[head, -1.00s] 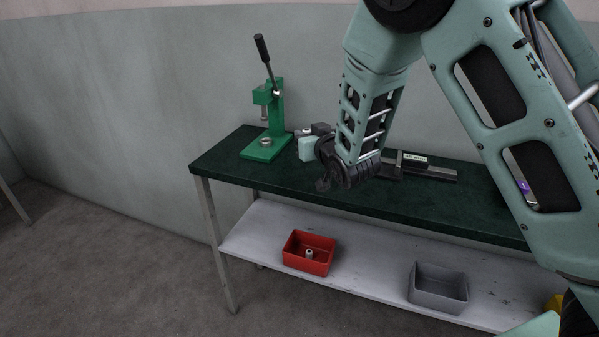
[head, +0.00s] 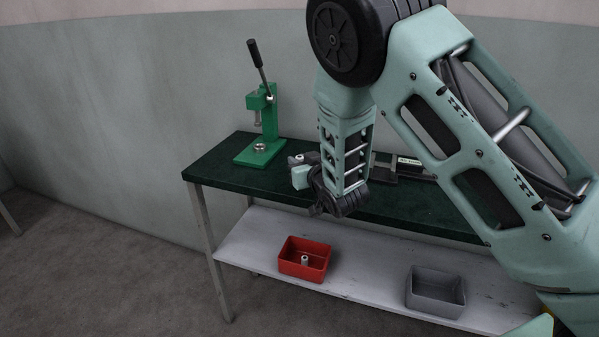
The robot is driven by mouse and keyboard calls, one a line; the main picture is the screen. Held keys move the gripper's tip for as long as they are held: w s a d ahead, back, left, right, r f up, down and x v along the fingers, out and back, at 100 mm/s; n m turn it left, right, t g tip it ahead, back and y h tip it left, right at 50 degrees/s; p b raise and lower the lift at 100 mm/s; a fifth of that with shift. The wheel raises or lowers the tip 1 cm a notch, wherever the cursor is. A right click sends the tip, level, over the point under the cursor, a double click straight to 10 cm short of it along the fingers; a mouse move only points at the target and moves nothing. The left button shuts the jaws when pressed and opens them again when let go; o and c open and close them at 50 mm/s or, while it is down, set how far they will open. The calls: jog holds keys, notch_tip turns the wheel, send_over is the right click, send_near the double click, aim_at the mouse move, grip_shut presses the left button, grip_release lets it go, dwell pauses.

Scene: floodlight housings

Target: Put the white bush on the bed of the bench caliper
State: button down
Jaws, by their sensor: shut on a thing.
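My gripper (head: 297,161) is over the left part of the green bench top, just right of the green press. It is shut on a small pale piece (head: 299,157), which looks like the white bush; the fingers and wrist hide most of it. The bench caliper (head: 405,166), a dark long tool with a small display, lies on the bench to the right of my gripper. My forearm and wrist hide its left part, and my upper arm covers its right end.
A green lever press (head: 270,120) stands at the bench's left end, with a metal ring (head: 260,147) on its base. On the lower shelf (head: 355,281) are a red bin (head: 289,266) with a small pale cylinder (head: 305,260) in it and an empty-looking grey bin (head: 436,305).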

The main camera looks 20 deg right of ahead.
jog(key=shift+f, duration=1.4)
jog(key=shift+f+b, duration=0.25)
jog(key=shift+b, duration=0.1)
jog(key=c, duration=1.3)
grip_release()
jog(key=shift+r, duration=0.1)
jog(key=shift+s+p, duration=0.1)
jog(key=shift+p, duration=0.25)
jog(key=p+v, duration=0.8)
jog(key=v, duration=0.9)
jog(key=shift+a, duration=0.2)
